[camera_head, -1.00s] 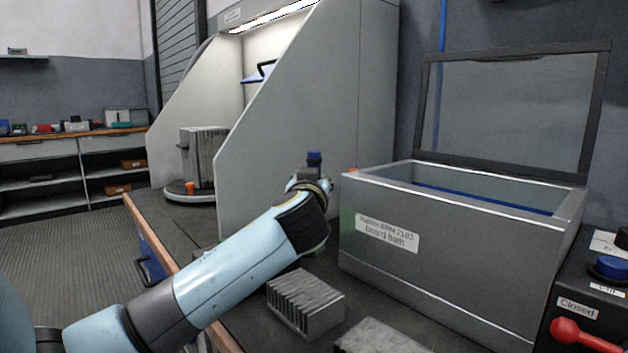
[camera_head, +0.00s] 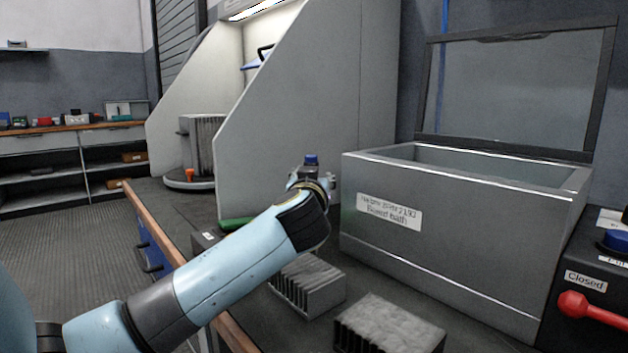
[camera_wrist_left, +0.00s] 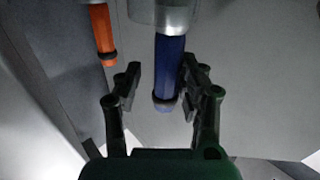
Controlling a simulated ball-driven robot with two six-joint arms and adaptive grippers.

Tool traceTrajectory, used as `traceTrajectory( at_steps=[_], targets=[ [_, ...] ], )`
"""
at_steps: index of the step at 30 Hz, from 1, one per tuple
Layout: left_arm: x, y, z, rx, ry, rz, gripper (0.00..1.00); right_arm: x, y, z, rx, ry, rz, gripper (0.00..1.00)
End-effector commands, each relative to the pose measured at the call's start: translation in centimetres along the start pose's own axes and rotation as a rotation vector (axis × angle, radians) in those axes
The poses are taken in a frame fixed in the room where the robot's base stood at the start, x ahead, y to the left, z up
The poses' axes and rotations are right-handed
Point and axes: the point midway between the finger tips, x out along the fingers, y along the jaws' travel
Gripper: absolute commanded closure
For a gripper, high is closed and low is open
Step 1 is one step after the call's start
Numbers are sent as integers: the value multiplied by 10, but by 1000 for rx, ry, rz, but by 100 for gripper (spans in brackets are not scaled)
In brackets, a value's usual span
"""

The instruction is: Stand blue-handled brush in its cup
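A blue handle (camera_wrist_left: 168,72), which appears to be the brush's, hangs down in the left wrist view from a pale grey part at the top edge. I cannot tell whether that part is the brush's metal or its cup. My left gripper (camera_wrist_left: 158,82) is open with its fingers either side of the handle's lower end. The handle is nearer the right finger, and contact is unclear. In the head view my left wrist hides the fingers, and a small blue piece (camera_head: 311,159) shows just above it. The right gripper is out of view.
An orange handle (camera_wrist_left: 104,35) hangs left of the blue one. A grey bath (camera_head: 465,235) with a raised lid stands right of my wrist. Finned blocks (camera_head: 390,325) lie on the bench in front. A pale booth wall (camera_head: 330,90) stands behind my wrist.

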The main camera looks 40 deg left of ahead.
Motion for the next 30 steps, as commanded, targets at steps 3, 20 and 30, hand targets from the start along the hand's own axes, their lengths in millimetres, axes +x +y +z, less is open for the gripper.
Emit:
traceTrajectory(
  at_steps=[3,20,30],
  targets=[
    [0,0,0,0,1,0,51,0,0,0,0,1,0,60],
    [0,0,-59,-3,6,1,51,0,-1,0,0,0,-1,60],
    [0,0,-99,0,1,0,51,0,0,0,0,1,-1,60]
  ],
)
